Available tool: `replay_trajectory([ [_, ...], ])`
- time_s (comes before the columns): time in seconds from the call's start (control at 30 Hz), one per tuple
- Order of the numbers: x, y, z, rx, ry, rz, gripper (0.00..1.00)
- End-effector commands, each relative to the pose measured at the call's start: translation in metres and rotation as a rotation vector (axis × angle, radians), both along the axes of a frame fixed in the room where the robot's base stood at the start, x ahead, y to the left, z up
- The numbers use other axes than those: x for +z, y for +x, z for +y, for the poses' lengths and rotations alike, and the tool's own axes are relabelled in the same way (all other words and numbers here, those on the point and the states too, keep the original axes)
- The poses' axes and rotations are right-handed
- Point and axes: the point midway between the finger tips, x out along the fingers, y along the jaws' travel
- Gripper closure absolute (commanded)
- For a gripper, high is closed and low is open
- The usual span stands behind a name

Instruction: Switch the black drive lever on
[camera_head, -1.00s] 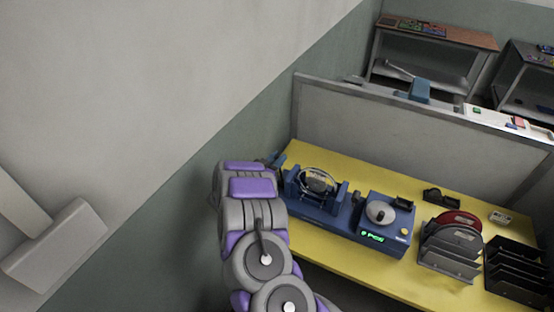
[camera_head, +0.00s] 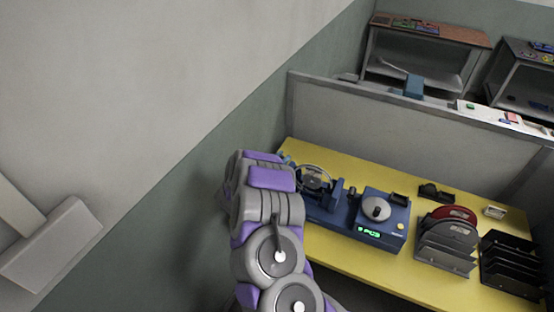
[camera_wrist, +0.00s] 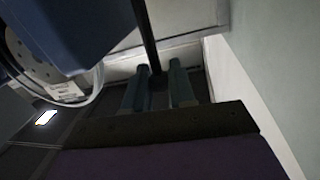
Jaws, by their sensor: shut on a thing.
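The black drive lever (camera_wrist: 149,35) shows in the wrist view as a thin dark rod reaching down from the top edge. Its lower end lies between the two teal fingers of my gripper (camera_wrist: 159,80), which are shut on it. In the head view, my arm hides the lever and most of the gripper at the left end of the blue machine (camera_head: 325,212). A blue housing (camera_wrist: 65,30) with a pale round wheel part fills the upper left of the wrist view.
The yellow table (camera_head: 350,264) also holds a blue control box (camera_head: 382,222) with a lit green display, a black rack (camera_head: 512,265) and a grey rack (camera_head: 445,255) with discs. A wall stands close on the left, and a grey partition (camera_head: 385,125) runs behind.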

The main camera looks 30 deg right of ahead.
Motion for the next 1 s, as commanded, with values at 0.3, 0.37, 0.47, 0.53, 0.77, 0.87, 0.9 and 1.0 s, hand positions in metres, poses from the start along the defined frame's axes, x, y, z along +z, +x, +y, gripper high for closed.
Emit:
replay_trajectory([
  [0.3, 0.000, -0.001, -0.002, -0.005, 0.000, 0.000, 0.61],
  [0.37, 0.001, -0.002, -0.001, -0.004, -0.002, 0.000, 0.55],
  [0.47, 0.002, -0.002, 0.002, -0.004, -0.005, 0.000, 0.53],
  [0.53, 0.002, -0.002, 0.004, -0.003, -0.006, 0.000, 0.53],
  [0.77, 0.002, -0.005, 0.012, 0.001, -0.005, 0.001, 0.53],
  [0.87, 0.002, -0.012, 0.024, 0.001, -0.002, 0.003, 0.53],
  [0.9, 0.002, -0.015, 0.031, 0.002, -0.002, 0.005, 0.53],
  [1.0, 0.003, -0.026, 0.050, 0.003, -0.002, 0.003, 0.53],
])
